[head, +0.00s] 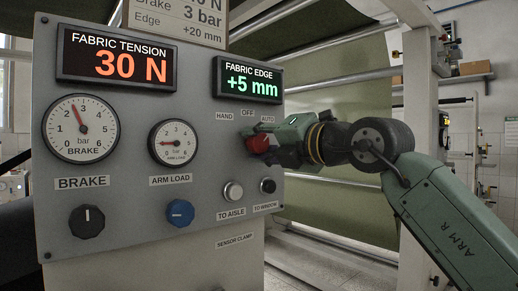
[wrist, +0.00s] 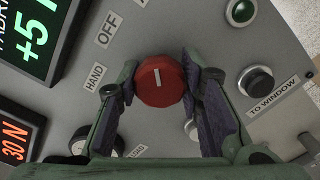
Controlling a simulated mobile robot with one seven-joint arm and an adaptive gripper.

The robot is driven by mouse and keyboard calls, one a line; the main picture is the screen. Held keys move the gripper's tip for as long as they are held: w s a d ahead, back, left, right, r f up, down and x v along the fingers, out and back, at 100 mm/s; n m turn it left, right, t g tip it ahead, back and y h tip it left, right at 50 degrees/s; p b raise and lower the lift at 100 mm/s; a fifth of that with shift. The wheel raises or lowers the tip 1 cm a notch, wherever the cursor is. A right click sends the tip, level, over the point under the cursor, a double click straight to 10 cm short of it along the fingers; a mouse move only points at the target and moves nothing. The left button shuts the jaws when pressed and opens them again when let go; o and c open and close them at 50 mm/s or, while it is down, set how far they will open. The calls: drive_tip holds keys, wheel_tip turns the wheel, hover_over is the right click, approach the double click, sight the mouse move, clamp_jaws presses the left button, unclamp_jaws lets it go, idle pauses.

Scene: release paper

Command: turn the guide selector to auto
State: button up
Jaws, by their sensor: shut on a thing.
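The guide selector is a red faceted knob (head: 258,144) on the grey panel, below the HAND, OFF and AUTO labels. In the wrist view the knob (wrist: 161,84) sits between my two fingertips, and my gripper (wrist: 160,80) is shut on it from both sides. The white pointer line on its face stands nearly upright in that view, pointing roughly at the AUTO label (wrist: 143,3), which is cut off by the top edge. The OFF label (wrist: 104,31) and HAND label (wrist: 95,77) lie to its left. In the head view my gripper (head: 272,141) reaches in from the right and the pointer cannot be made out.
The fabric edge display (head: 248,80) reads +5 mm; the tension display (head: 117,57) reads 30 N. Below the selector are the TO AISLE button (head: 233,191) and TO WINDOW button (head: 268,186). A blue knob (head: 180,212) and black knob (head: 87,221) are further left.

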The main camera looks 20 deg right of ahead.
idle(0.4)
drive_tip(key=o, duration=1.2)
drive_tip(key=v, duration=1.2)
